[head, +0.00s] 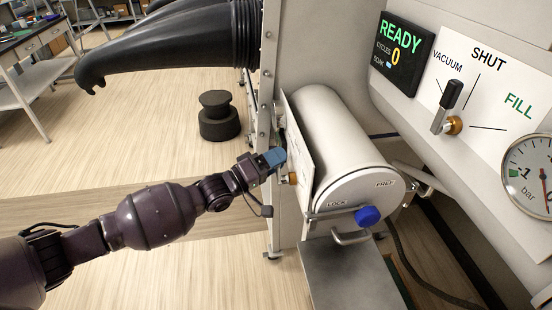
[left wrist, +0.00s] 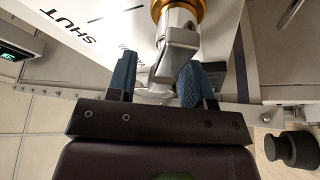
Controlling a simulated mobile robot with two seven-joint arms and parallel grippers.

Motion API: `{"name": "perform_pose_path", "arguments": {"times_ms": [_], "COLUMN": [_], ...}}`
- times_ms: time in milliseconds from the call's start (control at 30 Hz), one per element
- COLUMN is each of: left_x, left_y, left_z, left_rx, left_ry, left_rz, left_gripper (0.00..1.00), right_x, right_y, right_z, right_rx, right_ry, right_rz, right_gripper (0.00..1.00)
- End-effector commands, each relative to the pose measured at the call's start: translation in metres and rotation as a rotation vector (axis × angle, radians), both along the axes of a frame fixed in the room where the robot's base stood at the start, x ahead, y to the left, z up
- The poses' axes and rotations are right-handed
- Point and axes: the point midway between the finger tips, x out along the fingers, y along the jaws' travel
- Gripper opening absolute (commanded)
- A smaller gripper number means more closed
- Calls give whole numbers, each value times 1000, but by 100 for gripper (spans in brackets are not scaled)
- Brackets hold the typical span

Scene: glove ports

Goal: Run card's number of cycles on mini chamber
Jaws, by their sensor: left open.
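The mini chamber (head: 335,135) is a white cylinder whose round door bears the words LOCK and FREE and a blue knob (head: 367,216). My left gripper (head: 278,157) is at the left side of the chamber, by a white panel seen nearly edge-on and a brass fitting (head: 292,178). In the left wrist view its blue fingers (left wrist: 156,78) are open, with a pale metal lever (left wrist: 178,45) on a brass hub between them; contact is unclear. The display (head: 401,50) reads READY, CYCLES 0. A black-handled valve (head: 452,95) stands near the SHUT line.
A pressure gauge (head: 533,175) is at the right edge. Black glove sleeves (head: 180,45) stick out above my left arm. A metal shelf (head: 350,270) lies below the chamber door. A black round object (head: 218,117) stands on the floor, which is otherwise mostly open at left.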

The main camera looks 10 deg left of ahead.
Motion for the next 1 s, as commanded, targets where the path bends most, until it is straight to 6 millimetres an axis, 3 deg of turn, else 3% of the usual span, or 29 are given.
{"name": "perform_pose_path", "arguments": {"times_ms": [267,567,1000], "left_x": [0,0,-2], "left_y": [-1,-1,-2], "left_z": [0,0,3], "left_rx": [0,0,36], "left_ry": [0,0,-89], "left_rz": [0,0,-1], "left_gripper": [45,0,0], "right_x": [7,6,-3], "right_y": [1,1,0], "right_z": [4,3,-7], "right_rx": [0,0,0], "right_ry": [-13,-11,6], "right_rz": [4,4,-2], "right_gripper": [0,0,0]}}
